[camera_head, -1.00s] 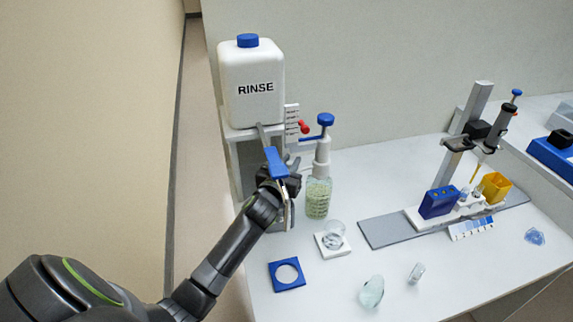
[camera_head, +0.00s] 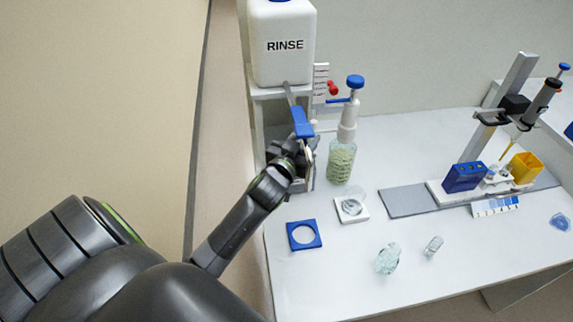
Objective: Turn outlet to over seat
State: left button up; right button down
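A pump dispenser with a blue knob (camera_head: 355,82) and a short blue side spout (camera_head: 338,101) tops a bottle (camera_head: 341,162) with greenish-white contents. The spout points left, toward the rinse stand. A white square seat (camera_head: 362,215) with a clear glass dish (camera_head: 351,205) on it lies in front of the bottle. A blue square plate with a round hole (camera_head: 292,241) lies to its left. My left gripper (camera_head: 299,158) is at the rinse stand, left of the bottle, just below a blue lever (camera_head: 302,122). Its fingers are partly hidden, so its grip is unclear. My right gripper is out of view.
A white RINSE tank (camera_head: 284,60) sits on a stand against the wall. A red knob (camera_head: 333,88) is by the dispenser. Clear glass pieces (camera_head: 388,258) (camera_head: 433,246) lie at the front. A pipette stand (camera_head: 505,100), blue block (camera_head: 465,177) and yellow cup (camera_head: 526,167) stand right.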

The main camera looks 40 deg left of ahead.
pick_arm(q)
jog(key=s+d+b, duration=0.1)
jog(key=s, duration=0.9)
jog(key=shift+s+d, duration=0.2)
jog(key=shift+d, duration=0.1)
